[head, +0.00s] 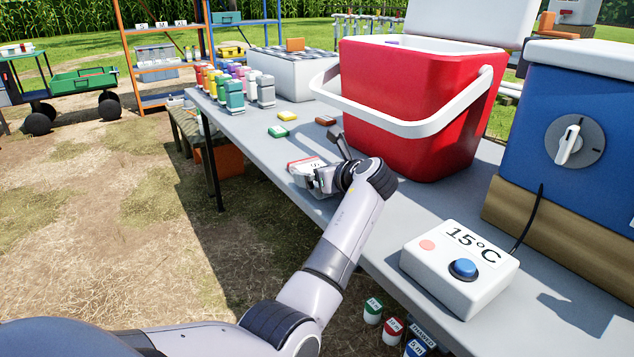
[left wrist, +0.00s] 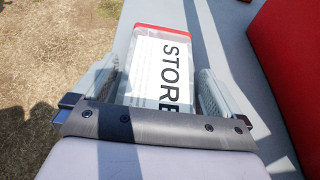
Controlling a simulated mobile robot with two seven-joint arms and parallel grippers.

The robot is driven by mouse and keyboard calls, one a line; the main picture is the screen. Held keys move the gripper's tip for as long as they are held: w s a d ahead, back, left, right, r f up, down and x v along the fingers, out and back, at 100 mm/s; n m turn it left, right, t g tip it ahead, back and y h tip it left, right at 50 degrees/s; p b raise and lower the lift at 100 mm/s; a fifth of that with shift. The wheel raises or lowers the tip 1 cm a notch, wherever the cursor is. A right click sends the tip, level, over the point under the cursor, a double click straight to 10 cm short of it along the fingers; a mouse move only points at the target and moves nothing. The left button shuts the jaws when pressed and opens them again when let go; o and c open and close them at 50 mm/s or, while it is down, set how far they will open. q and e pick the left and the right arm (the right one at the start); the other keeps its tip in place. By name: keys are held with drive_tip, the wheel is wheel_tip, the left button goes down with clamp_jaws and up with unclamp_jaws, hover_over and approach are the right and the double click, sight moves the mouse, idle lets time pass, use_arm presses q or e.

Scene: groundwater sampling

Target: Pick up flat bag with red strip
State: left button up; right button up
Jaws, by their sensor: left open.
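The flat bag (head: 302,165) lies on the grey table near its front edge. It is white with a red strip along one end, and the left wrist view shows the bag (left wrist: 163,70) with the printed letters "STORE", partly cut off by my gripper body. My left gripper (head: 318,178) is over the near part of the bag. In the left wrist view its two fingers stand apart on either side of the bag, open. I cannot tell whether they touch it. My right gripper is not in view.
A red cooler (head: 418,105) with a white handle stands close behind my left gripper. A white control box (head: 460,268) marked 15°C sits at the near right, before a blue unit (head: 570,120). Coloured bottles (head: 233,92) and small blocks (head: 278,131) stand farther along the grey table (head: 250,122).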

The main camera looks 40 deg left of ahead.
use_arm(q)
drive_tip(key=shift+w+a+f, duration=0.25)
drive_tip(key=shift+w+a, duration=0.05)
drive_tip(key=shift+a, duration=0.25)
drive_tip(key=c, duration=0.7)
drive_tip(key=shift+r, duration=0.1)
